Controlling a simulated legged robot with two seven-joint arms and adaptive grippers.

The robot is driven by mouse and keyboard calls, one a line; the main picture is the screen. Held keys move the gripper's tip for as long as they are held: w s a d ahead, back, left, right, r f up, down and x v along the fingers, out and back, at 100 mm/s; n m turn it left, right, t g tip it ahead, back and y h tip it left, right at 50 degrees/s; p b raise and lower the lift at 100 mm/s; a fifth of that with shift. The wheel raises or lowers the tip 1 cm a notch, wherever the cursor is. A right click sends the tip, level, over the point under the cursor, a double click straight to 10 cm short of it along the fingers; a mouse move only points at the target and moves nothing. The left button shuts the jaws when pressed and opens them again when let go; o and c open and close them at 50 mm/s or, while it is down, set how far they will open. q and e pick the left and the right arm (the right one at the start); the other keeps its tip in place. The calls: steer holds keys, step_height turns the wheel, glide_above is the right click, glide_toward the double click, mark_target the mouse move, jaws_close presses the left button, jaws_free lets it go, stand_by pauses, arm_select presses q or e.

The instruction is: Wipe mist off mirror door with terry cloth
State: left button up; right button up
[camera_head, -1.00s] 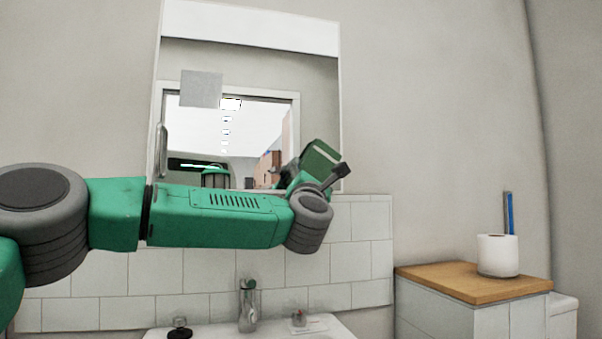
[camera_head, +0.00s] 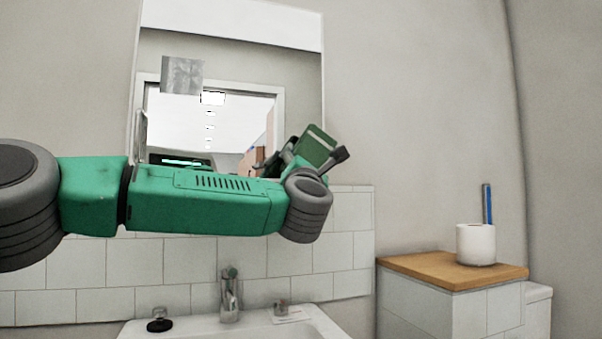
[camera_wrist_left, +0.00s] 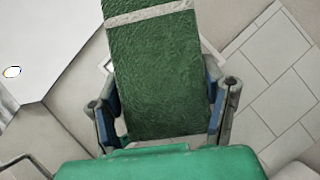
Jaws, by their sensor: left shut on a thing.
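The mirror door (camera_head: 228,55) hangs on the wall in the head view, with a handle (camera_head: 140,135) at its left edge. A small grey square patch (camera_head: 182,76), blotchy in tone, shows on its upper left; it looks like mist. My left gripper (camera_wrist_left: 165,100) is shut on the green terry cloth (camera_wrist_left: 155,75), which has a pale stripe near its far end. In the head view the cloth (camera_head: 318,143) is at the mirror's lower right, below and right of the patch. I cannot tell whether it touches the glass. My right gripper is not in view.
A faucet (camera_head: 230,295) and sink (camera_head: 317,322) are below my arm, with a dark stopper-like item (camera_head: 159,321) on the rim. A paper roll (camera_head: 476,244) stands on a wooden-topped cabinet (camera_head: 440,268) at right. The wall right of the mirror is clear.

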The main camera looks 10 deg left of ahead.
arm_select(q)
steer(key=shift+s+d, duration=0.45)
steer(key=shift+s, duration=0.25)
steer(key=shift+s+b, duration=0.1)
steer(key=shift+b, duration=0.2)
steer(key=shift+s+d+b, duration=0.35)
steer(key=shift+s+d, duration=0.05)
steer(key=shift+s, duration=0.25)
steer(key=shift+s+d+b, duration=0.35)
steer(key=shift+s+d, duration=0.05)
steer(key=shift+s, duration=0.2)
